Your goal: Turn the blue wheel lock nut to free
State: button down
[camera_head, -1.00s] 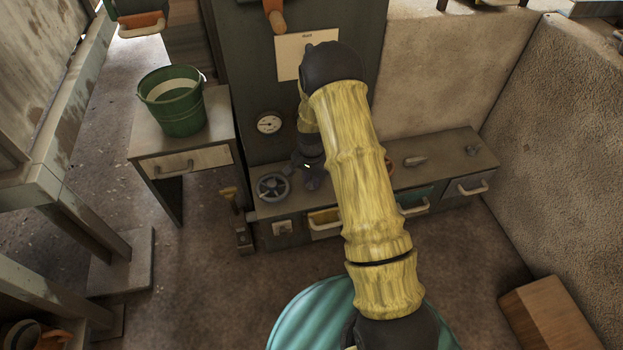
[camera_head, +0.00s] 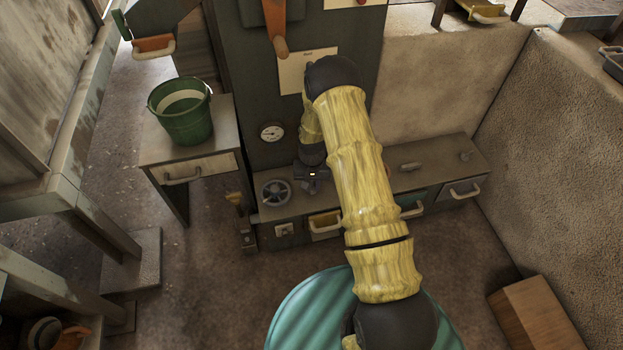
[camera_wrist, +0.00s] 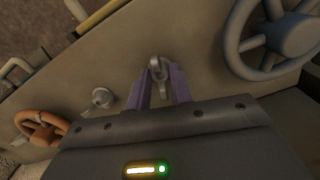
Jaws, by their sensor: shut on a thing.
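A grey-blue spoked wheel (camera_head: 275,192) stands on the low bench, left of my gripper; it also shows at the upper right of the wrist view (camera_wrist: 290,35). A small grey metal nut with a ring-like top (camera_wrist: 158,68) sits on the bench surface beside that wheel, between my purple fingers. My gripper (camera_wrist: 160,78) is shut on this nut, pointing at the bench. In the head view my wrist is over the bench, and the nut and fingertips cannot be made out. How far the nut is turned cannot be told.
An orange wheel (camera_wrist: 42,128) and a round grey knob (camera_wrist: 102,97) lie left of the fingers in the wrist view. A gauge (camera_head: 271,131) is on the panel behind. A green bucket (camera_head: 182,112) stands on the side cabinet. Drawers with handles line the bench front.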

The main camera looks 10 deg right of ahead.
aim_at(312, 187)
jog(key=shift+w+n+p, duration=0.1)
jog(key=shift+n+p, duration=0.85)
jog(key=shift+n, duration=0.35)
jog(key=c, duration=1.3)
grip_release()
jog(key=shift+o, duration=0.2)
notch_tip(312, 187, up, 17)
jog(key=p, duration=0.6)
jog(key=shift+r, duration=0.2)
